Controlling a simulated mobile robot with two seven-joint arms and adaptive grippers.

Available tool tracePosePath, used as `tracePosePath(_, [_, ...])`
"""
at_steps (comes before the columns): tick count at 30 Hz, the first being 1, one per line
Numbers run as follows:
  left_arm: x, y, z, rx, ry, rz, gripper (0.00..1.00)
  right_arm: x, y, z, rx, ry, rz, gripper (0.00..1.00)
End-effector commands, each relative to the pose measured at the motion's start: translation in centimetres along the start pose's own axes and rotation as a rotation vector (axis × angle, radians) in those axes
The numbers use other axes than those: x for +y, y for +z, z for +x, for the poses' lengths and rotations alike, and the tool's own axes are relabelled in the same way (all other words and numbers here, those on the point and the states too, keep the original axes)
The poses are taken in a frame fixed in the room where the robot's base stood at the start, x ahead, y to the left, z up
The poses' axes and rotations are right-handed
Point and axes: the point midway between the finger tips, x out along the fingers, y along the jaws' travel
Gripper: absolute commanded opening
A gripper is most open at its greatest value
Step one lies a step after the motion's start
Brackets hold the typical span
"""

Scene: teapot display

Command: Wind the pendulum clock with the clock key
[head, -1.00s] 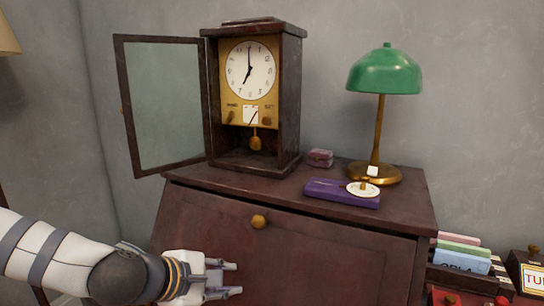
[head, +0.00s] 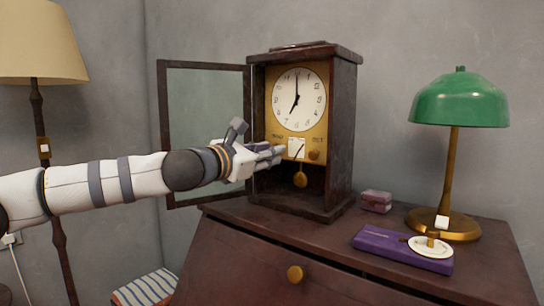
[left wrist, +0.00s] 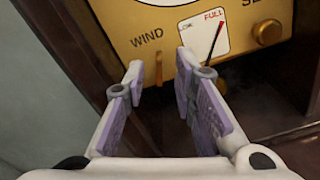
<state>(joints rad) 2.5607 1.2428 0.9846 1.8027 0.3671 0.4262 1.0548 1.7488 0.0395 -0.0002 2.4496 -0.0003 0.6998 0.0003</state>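The pendulum clock (head: 341,130) stands upright on the desk with its glass door (head: 206,120) swung open to the left. Its white face (head: 299,99) reads about seven. The gold panel also shows in the left wrist view (left wrist: 115,20), with the word WIND and a LOW–FULL gauge (left wrist: 202,32) whose needle leans toward FULL. My left gripper (head: 277,155) is at the panel's lower left, just below WIND. My right gripper is out of view.
A floor lamp (head: 40,45) stands at the left.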

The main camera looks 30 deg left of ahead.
Motion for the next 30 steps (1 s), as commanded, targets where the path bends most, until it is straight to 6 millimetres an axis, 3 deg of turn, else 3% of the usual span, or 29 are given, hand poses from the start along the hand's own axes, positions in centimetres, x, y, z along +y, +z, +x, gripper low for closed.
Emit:
tracePosePath(8, [0.10, 0.33, 0.31, -0.004, 0.001, 0.001, 0.25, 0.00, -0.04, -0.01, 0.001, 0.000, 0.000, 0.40])
tracePosePath(12, [0.10, 0.32, 0.30, -0.004, 0.001, 0.001, 0.00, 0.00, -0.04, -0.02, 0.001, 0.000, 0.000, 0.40])
tracePosePath(23, [0.11, 0.34, 0.27, -0.004, 0.002, 0.017, 0.00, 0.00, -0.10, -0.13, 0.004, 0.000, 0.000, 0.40])
tracePosePath(30, [0.12, 0.54, 0.21, -0.006, 0.002, 0.129, 0.00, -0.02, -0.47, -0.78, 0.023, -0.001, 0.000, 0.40])
